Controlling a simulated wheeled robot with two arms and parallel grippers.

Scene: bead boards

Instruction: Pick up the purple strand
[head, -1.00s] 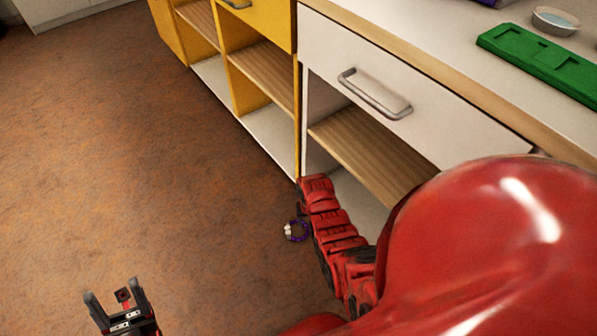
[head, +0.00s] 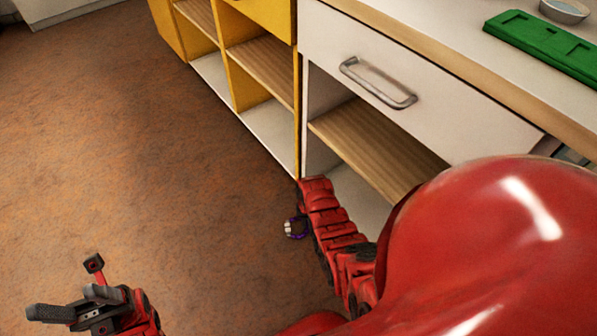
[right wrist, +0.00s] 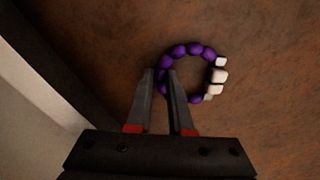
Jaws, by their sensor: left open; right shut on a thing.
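The purple strand is a small ring of purple beads with several white beads on one side. In the head view the strand (head: 297,234) shows low beside the cabinet front, partly hidden by my red right arm. In the right wrist view the strand (right wrist: 195,49) lies against the brown floor background. My right gripper (right wrist: 161,74) is shut on the purple strand at its left side, with the white beads on the far side from the fingers. I cannot tell whether the strand touches the floor. My left gripper (head: 64,300) is open and empty at the lower left.
A white cabinet (head: 345,45) with a drawer handle and open shelf stands beside my right arm. A yellow shelf unit (head: 240,70) adjoins it. A green board (head: 545,47) and a bowl (head: 564,10) are on the counter. The brown floor (head: 130,150) at left is clear.

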